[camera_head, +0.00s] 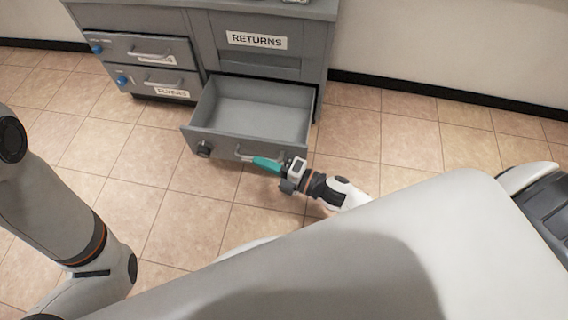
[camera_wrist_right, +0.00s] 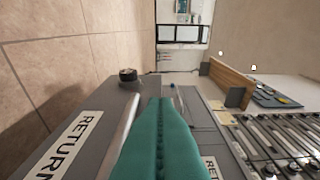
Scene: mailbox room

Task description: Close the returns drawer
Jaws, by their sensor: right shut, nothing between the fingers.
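The returns drawer (camera_head: 218,143) is pulled out of the grey cabinet, and its inside looks empty. Its front carries a bar handle (camera_head: 240,152) and a dark round knob (camera_head: 204,149). My right gripper (camera_head: 255,160) is shut and empty, its teal fingers at the drawer front by the handle; I cannot tell whether they touch it. In the right wrist view the teal fingers (camera_wrist_right: 160,108) lie together beside the silver handle (camera_wrist_right: 122,132), with the knob (camera_wrist_right: 127,75) beyond and a RETURNS label (camera_wrist_right: 70,147) to the left. My left arm shows at the left, its gripper out of view.
The grey cabinet (camera_head: 266,61) stands against the wall, with a RETURNS label on the panel above the drawer. Two shut drawers (camera_head: 150,50) with blue knobs sit at its left, the lower labelled FLYERS. Tiled floor (camera_head: 180,215) in front is clear.

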